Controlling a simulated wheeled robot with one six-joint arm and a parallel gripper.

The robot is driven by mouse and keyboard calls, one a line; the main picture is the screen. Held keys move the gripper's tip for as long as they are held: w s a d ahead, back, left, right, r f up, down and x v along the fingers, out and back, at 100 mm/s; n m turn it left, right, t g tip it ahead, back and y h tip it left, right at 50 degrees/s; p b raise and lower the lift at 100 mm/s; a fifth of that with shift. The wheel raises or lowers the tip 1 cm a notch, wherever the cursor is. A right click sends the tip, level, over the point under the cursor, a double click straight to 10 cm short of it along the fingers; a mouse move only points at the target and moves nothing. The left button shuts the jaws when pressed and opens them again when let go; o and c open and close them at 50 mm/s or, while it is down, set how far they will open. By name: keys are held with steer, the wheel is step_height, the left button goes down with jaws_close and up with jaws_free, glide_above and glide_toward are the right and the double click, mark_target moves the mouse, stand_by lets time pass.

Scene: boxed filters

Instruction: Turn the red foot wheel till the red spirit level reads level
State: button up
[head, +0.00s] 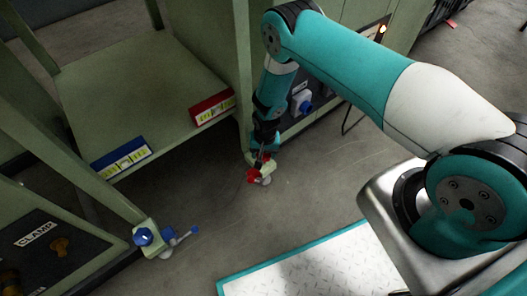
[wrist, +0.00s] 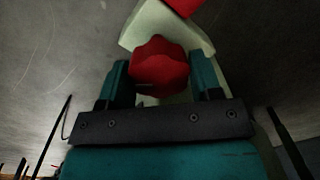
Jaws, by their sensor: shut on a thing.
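The red foot wheel (wrist: 158,66) is a lobed red knob, and my gripper (wrist: 160,80) is shut on it, one finger on each side. In the head view the red foot wheel (head: 254,175) shows low at the foot of a green post, with my gripper (head: 262,158) above it. The red spirit level (head: 212,107) is fixed on the right part of the shelf's front edge. Its yellow-green vial window is visible, but the bubble is too small to read.
A blue spirit level (head: 122,158) sits on the shelf edge's left part. A blue foot wheel (head: 143,237) with a lever stands at the left post. A CLAMP panel (head: 42,238) is at lower left. A teal-edged plate (head: 330,265) lies on the floor. Open floor lies between the posts.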

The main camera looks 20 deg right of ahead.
steer(key=shift+m, duration=1)
steer(key=o, duration=0.9)
steer(key=shift+r, duration=0.1)
steer(key=r+p, duration=0.1)
steer(key=r, duration=0.3)
steer(key=r+p, duration=0.2)
steer(key=r, duration=0.2)
steer(key=r+p, duration=0.2)
steer(key=r, duration=0.2)
steer(key=shift+s+d, duration=0.15)
steer(key=shift+d, duration=0.1)
steer(key=shift+f, duration=0.1)
